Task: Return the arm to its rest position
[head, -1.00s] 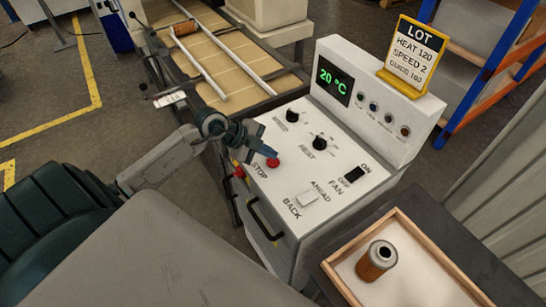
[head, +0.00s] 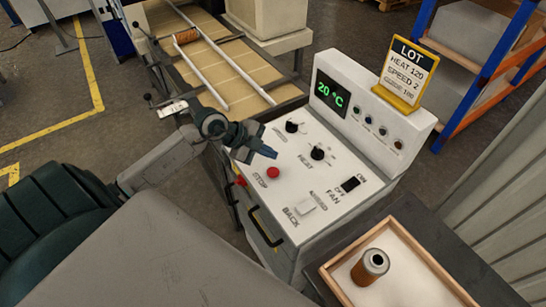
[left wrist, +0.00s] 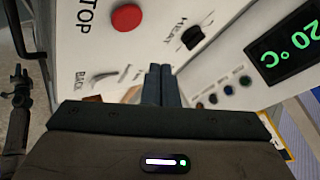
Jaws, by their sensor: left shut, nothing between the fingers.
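My left gripper (head: 271,152) is shut and empty. It is above the white control panel (head: 262,192), a little beyond the red STOP button (head: 273,172), and looks apart from it. In the left wrist view the shut fingers (left wrist: 159,85) point toward the panel, with the red button (left wrist: 126,18) at upper left. The panel has two black knobs, one marked HEAT (head: 319,153), a FAN switch (head: 350,184) and an AHEAD/BACK switch (head: 305,204). The display (head: 328,91) reads 20 °C. My right gripper is not in view.
A filter cartridge (head: 370,267) stands in a wooden tray (head: 440,272) at lower right. Another cartridge (head: 186,36) lies on the conveyor (head: 215,65) between two rails. A yellow-framed LOT sign (head: 405,74) stands on the panel's upright housing. A blue and orange shelf is behind.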

